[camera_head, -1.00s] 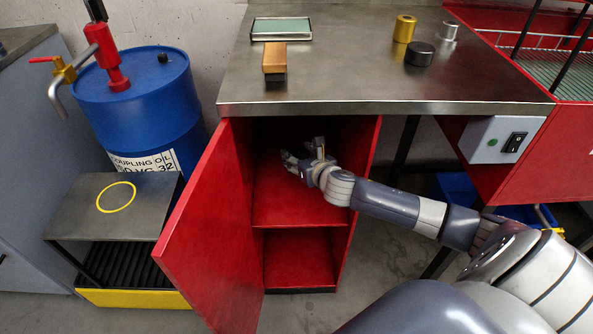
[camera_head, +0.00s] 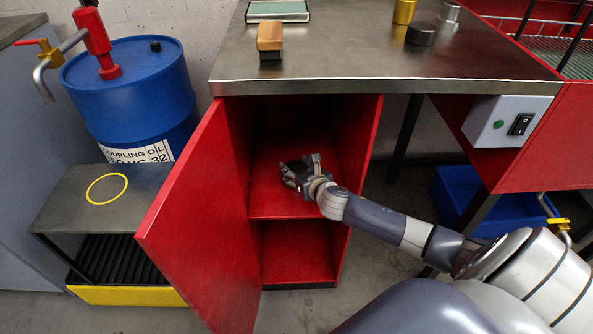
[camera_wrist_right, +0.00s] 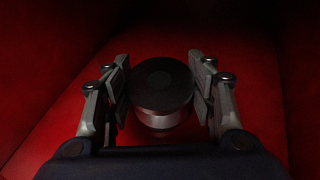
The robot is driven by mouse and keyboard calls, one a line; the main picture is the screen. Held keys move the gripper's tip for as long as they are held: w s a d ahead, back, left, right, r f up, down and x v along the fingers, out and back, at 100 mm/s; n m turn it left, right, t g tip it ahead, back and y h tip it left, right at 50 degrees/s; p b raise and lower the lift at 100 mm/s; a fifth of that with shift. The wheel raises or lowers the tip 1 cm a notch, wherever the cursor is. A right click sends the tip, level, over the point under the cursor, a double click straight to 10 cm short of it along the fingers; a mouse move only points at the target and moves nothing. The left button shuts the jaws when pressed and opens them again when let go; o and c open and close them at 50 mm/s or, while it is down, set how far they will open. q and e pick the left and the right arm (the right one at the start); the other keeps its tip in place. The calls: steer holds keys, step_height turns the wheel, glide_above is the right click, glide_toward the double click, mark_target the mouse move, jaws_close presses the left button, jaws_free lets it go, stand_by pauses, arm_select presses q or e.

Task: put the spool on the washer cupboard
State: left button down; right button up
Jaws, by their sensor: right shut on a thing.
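The red cupboard (camera_head: 256,222) stands under the steel worktop with its door swung open to the left. My right gripper (camera_head: 294,172) reaches into its upper compartment, low over the shelf. In the right wrist view my right gripper (camera_wrist_right: 160,95) is shut on a round thing with a dark flat top and a silvery body, which I take to be the spool (camera_wrist_right: 162,84). It sits upright between the two fingers. In the head view the fingers mostly hide it, and I cannot tell whether it touches the shelf. My left gripper is not in view.
On the worktop (camera_head: 350,68) are a wooden block (camera_head: 270,37), a green-topped tray (camera_head: 278,10), a gold cylinder (camera_head: 404,11), a dark disc (camera_head: 420,34) and a silver cylinder (camera_head: 449,12). The open door (camera_head: 205,225) and the compartment walls bound the space. A blue drum (camera_head: 135,98) stands left.

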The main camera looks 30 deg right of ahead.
steer(key=shift+f, duration=0.1)
stand_by(0.3)
steer(key=o, duration=1.2)
